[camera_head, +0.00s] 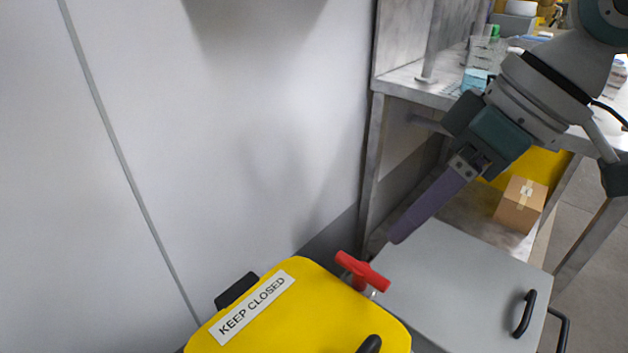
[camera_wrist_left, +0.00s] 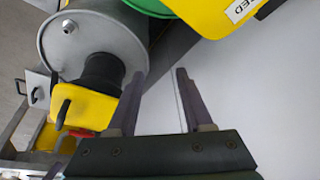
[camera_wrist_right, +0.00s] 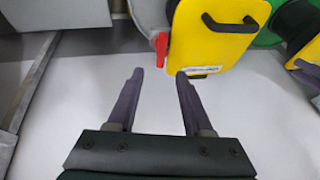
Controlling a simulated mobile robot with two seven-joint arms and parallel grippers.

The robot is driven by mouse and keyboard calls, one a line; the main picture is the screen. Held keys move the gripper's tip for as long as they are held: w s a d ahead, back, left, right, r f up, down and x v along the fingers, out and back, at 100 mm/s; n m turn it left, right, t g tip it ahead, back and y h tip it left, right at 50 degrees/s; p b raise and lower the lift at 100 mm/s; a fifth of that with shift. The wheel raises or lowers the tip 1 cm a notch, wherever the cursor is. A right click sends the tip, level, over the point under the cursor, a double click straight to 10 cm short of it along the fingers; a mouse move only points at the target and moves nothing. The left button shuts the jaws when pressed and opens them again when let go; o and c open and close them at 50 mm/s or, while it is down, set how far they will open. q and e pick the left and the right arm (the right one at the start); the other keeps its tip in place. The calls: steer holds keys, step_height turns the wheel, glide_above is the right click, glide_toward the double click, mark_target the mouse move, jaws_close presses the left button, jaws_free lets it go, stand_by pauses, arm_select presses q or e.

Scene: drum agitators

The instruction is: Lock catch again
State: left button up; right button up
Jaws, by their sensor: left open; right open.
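The red T-handle catch (camera_head: 362,271) stands at the right edge of the yellow lid (camera_head: 310,310), which bears a KEEP CLOSED label (camera_head: 252,303). The catch also shows in the right wrist view (camera_wrist_right: 161,48), just beyond the fingertips. My right gripper (camera_head: 398,237) comes from the upper right, its fingers pointing down towards the catch and apart from it. Its open, empty jaws show in the right wrist view (camera_wrist_right: 158,76). My left gripper (camera_wrist_left: 160,74) is open and empty in the left wrist view and outside the head view. I cannot tell how the catch is engaged.
A grey flat-topped box (camera_head: 465,285) with black handles stands right of the lid. A workbench (camera_head: 430,90) with labware and a cardboard box (camera_head: 520,203) are behind it. A pale wall (camera_head: 230,130) rises behind the lid. The left wrist view shows a grey drum (camera_wrist_left: 85,50) near the fingers.

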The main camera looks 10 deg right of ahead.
mark_target(366, 268)
steer(key=x, duration=0.2)
steer(key=b+x, duration=0.1)
steer(key=x, duration=0.5)
steer(key=shift+s+a+f+b, duration=0.1)
steer(key=shift+s+f+b, duration=0.15)
steer(key=shift+b, duration=0.15)
steer(key=shift+w+a+f, duration=0.1)
steer(key=shift+f, duration=0.1)
jaws_close()
